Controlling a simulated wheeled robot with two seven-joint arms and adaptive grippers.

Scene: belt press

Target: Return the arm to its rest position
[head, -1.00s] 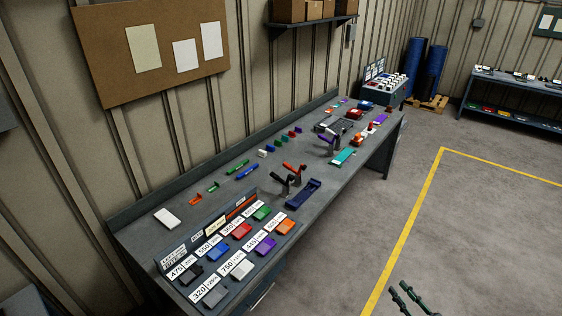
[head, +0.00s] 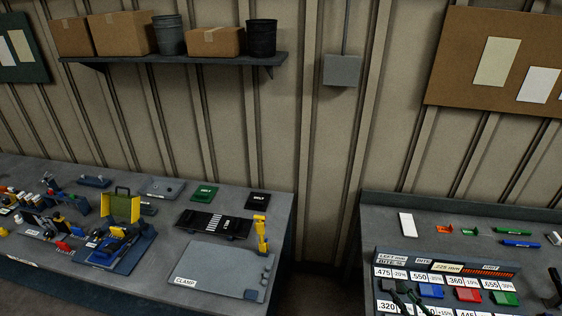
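My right gripper (head: 404,292) shows at the bottom right of the head view. The rest of the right arm is cut off by the lower edge. My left gripper is not in view.
The left bench holds a grey clamp plate (head: 215,270), a black striped strip (head: 213,224), a yellow-and-blue fixture (head: 122,207) and several small parts. A gap separates the benches. A wall shelf (head: 180,59) carries boxes and buckets.

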